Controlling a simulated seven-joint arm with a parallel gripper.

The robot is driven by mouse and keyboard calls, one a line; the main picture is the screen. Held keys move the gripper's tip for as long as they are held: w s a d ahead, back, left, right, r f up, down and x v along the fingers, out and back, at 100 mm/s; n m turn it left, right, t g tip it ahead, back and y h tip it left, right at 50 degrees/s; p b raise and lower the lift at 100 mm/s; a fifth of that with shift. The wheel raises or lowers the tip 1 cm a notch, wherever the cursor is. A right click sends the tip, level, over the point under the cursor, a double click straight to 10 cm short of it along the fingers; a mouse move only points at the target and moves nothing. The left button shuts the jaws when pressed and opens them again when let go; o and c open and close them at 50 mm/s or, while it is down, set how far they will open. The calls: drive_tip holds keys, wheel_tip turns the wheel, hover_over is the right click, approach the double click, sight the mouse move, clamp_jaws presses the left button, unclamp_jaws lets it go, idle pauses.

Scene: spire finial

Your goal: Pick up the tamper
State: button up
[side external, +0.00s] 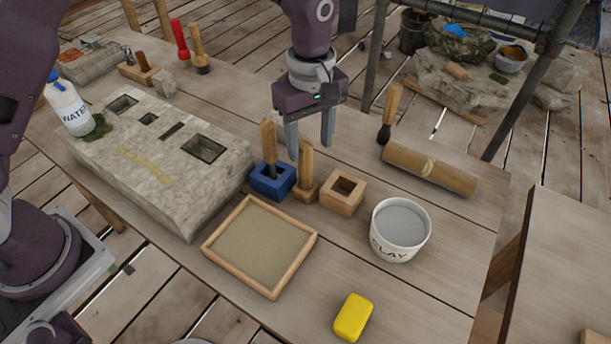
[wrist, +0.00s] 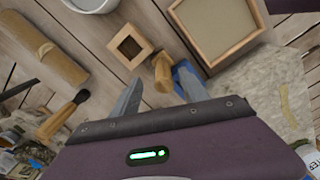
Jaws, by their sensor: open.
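The tamper, which I take to be the wooden tool with an upright handle and a wider foot (side external: 306,176), stands on the table between a blue holder (side external: 264,181) and a wooden block with a square hole (side external: 343,193). My gripper (side external: 311,143) is open and empty, fingers pointing down, close to the top of the tamper's handle; I cannot tell the exact gap. In the wrist view the tamper (wrist: 162,72) shows just beyond and between the fingers (wrist: 153,90). The blue holder (wrist: 189,82) is partly hidden there by a finger.
A wooden-handled tool (side external: 268,140) stands in the blue holder. Nearby are a sand-coloured framed tray (side external: 300,245), a clay bucket (side external: 395,254), a cardboard-like roll (side external: 430,169), a brush (side external: 391,110), a yellow block (side external: 352,317) and a stone slab (side external: 205,205).

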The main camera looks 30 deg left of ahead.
sight(306, 163)
drive_tip(key=f, duration=0.6)
drive_tip(key=shift+a+f, duration=0.4)
drive_tip(key=shift+c, duration=0.4)
clamp_jaws()
